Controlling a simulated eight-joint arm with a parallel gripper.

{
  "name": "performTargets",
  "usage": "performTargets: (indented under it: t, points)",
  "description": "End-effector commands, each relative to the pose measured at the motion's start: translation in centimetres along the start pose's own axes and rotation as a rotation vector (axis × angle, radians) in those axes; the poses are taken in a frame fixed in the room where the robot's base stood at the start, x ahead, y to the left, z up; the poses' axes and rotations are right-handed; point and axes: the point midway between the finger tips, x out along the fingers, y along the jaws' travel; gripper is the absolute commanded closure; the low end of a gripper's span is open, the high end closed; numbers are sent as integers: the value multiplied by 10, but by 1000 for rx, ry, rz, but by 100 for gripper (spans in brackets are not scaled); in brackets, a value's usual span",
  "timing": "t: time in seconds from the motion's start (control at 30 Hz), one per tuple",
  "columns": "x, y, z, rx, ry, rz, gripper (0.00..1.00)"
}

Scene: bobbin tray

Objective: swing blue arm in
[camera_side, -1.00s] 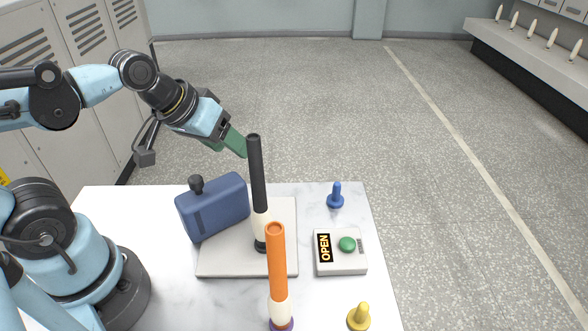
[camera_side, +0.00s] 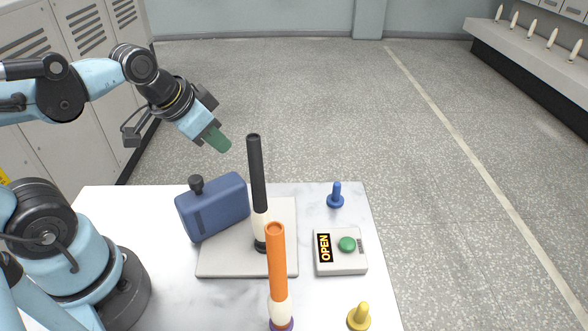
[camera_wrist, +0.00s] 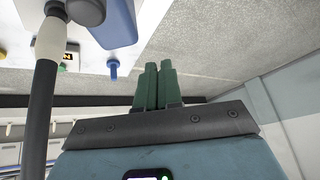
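The blue arm (camera_side: 213,207) is a thick blue block with a black knob (camera_side: 197,185) on top. It sits at an angle over a pale grey plate (camera_side: 225,262), left of a tall black-and-white post (camera_side: 258,175). In the wrist view the blue arm (camera_wrist: 120,22) shows at the top. My gripper (camera_side: 222,145) is in the air above and behind the blue arm, apart from it. Its green fingers (camera_wrist: 159,68) lie side by side with nothing visible between them, so it looks shut and empty.
An orange-and-white post (camera_side: 277,265) stands at the front. A white box (camera_side: 325,267) at right has a green button and reads OPEN. A blue peg (camera_side: 336,197) and a yellow peg (camera_side: 359,318) stand on the white table. The black post (camera_wrist: 41,115) rises close at left in the wrist view.

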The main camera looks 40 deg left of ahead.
Motion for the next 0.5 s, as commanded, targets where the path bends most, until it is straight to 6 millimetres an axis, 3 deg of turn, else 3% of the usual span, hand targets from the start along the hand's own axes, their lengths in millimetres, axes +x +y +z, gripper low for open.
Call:
performTargets:
  t: [0.5]
  points:
    - [-41, -50, 22, 564, -245, 217, 100]
